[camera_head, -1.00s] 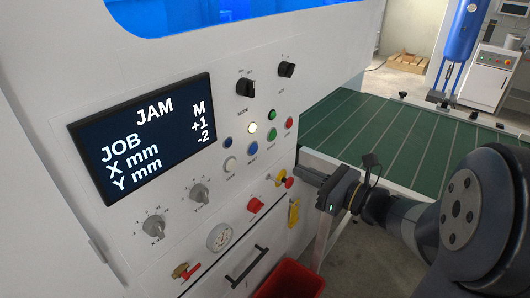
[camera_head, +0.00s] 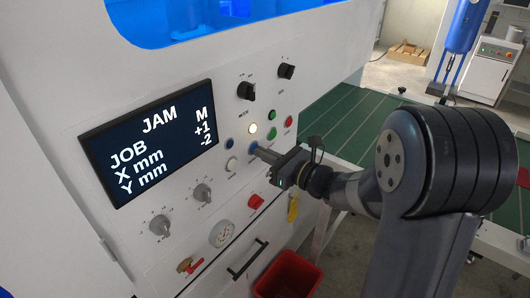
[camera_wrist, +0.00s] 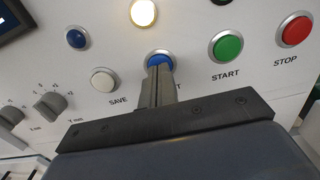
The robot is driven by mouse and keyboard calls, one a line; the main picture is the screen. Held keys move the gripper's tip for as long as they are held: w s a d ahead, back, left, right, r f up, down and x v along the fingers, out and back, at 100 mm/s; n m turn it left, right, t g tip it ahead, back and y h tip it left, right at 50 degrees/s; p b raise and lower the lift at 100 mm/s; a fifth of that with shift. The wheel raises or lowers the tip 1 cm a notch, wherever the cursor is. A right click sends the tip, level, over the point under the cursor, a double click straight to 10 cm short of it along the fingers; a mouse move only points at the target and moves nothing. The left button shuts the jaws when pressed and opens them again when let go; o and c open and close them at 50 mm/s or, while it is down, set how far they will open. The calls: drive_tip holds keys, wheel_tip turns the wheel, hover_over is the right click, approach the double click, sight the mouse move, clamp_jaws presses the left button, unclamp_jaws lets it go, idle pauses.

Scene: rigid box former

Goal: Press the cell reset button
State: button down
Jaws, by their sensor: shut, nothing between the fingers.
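The blue button (camera_wrist: 158,60) sits in a metal ring on the white panel, between the white SAVE button (camera_wrist: 103,80) and the green START button (camera_wrist: 226,46). Its label is mostly hidden behind my fingers; only a final "T" shows. In the head view the blue button (camera_head: 253,145) is partly covered by my fingertips. My gripper (camera_wrist: 160,74) is shut and empty, its fingertips over the lower part of the blue button. In the head view my gripper (camera_head: 259,151) points at the panel from the right. I cannot tell whether the tips touch the button.
The red STOP button (camera_wrist: 295,30), a lit white button (camera_wrist: 143,12) and a small dark blue button (camera_wrist: 77,38) are close by. The screen (camera_head: 152,140) reads JAM. A red bin (camera_head: 287,275) stands below; a green conveyor (camera_head: 345,120) lies behind.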

drive_tip(key=b, duration=0.3)
drive_tip(key=shift+w+a+r+b, duration=0.2)
drive_tip(key=shift+w+a+b, duration=0.1)
drive_tip(key=shift+a+b, duration=0.1)
drive_tip(key=shift+r, duration=0.1)
idle(0.4)
